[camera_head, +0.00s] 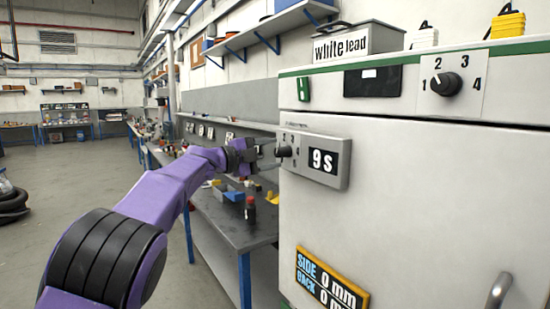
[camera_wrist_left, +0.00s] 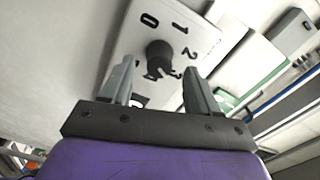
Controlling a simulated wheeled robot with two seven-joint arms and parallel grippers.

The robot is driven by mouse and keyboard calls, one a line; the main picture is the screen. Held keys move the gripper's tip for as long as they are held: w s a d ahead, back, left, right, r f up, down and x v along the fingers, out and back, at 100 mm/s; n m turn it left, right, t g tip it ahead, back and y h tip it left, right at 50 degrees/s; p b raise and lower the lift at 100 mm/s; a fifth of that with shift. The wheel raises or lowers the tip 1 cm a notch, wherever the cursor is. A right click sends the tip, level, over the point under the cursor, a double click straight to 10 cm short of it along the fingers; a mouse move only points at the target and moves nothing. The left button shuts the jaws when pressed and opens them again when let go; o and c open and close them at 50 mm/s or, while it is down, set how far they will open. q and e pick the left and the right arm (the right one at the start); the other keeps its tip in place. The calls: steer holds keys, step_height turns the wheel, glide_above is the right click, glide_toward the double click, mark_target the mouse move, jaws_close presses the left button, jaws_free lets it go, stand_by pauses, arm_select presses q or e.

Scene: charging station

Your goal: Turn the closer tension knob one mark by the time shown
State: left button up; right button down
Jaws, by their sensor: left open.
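A small grey box (camera_head: 337,177) on the cabinet's left part carries a black knob (camera_head: 284,151) and a display (camera_head: 323,161) reading "9 s". In the left wrist view the black knob (camera_wrist_left: 159,53) sits on a pale plate with marks 0, 1 and 2 readable; a further mark is partly hidden. My left gripper (camera_head: 265,153) is open and faces this knob; in the wrist view its fingers (camera_wrist_left: 158,67) lie to either side, and contact cannot be told. A second black knob (camera_head: 446,84), with marks 1 to 4, is at the cabinet's upper right.
The white cabinet (camera_head: 420,190) fills the right side. A handle (camera_head: 499,291) is at lower right. A "White lead" box (camera_head: 345,45) stands on top. A workbench (camera_head: 225,217) with small items stands behind my left arm. Open floor (camera_head: 70,190) lies left.

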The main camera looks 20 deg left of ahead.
arm_select(q)
steer(key=b+v, duration=0.2)
steer(key=v, duration=0.6)
steer(key=shift+b, duration=0.35)
steer(key=shift+s+a, duration=0.1)
